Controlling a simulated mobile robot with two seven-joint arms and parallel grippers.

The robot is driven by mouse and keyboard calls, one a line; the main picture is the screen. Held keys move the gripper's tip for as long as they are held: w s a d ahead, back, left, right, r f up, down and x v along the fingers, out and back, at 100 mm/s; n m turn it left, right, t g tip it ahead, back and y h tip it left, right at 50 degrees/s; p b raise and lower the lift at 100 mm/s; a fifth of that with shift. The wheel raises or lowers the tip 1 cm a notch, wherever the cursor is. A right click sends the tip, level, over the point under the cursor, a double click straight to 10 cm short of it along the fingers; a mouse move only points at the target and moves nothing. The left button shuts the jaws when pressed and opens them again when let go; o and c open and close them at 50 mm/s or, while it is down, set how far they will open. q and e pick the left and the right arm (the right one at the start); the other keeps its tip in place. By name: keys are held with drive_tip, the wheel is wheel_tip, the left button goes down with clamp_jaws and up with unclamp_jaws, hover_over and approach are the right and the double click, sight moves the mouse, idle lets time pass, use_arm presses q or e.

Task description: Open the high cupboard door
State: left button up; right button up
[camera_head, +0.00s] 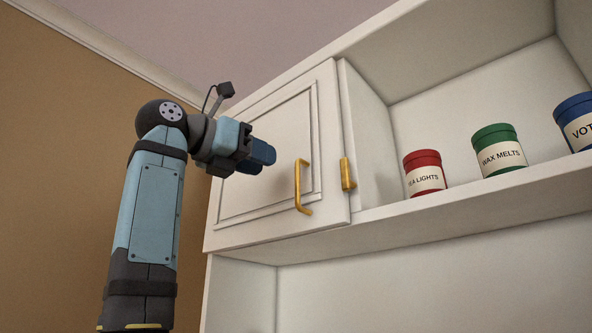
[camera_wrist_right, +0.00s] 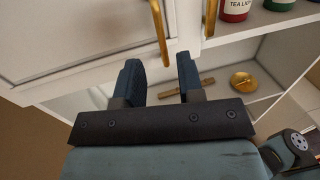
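The high cupboard door (camera_head: 265,207) is a white panelled door that looks closed against its cabinet. A gold bar handle (camera_head: 301,188) stands upright near the door's right edge. My right gripper (camera_head: 268,154) is in front of the door, up and left of the handle in the head view, and empty. In the right wrist view its two dark blue fingers (camera_wrist_right: 160,79) are apart. There the handle (camera_wrist_right: 159,32) shows beyond the fingertips, not between them. My left gripper is in neither view.
A smaller gold fitting (camera_head: 347,174) sits just right of the door. An open shelf there holds a red tin (camera_head: 423,174), a green tin (camera_head: 499,151) and a blue tin (camera_head: 575,122). In the right wrist view a round brass object (camera_wrist_right: 243,81) lies on a lower shelf.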

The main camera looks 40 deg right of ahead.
drive_tip(key=p, duration=0.2)
hover_over(297, 205)
drive_tip(key=shift+w+d, duration=0.15)
drive_tip(key=shift+d, duration=0.15)
drive_tip(key=shift+a, duration=0.1)
clamp_jaws()
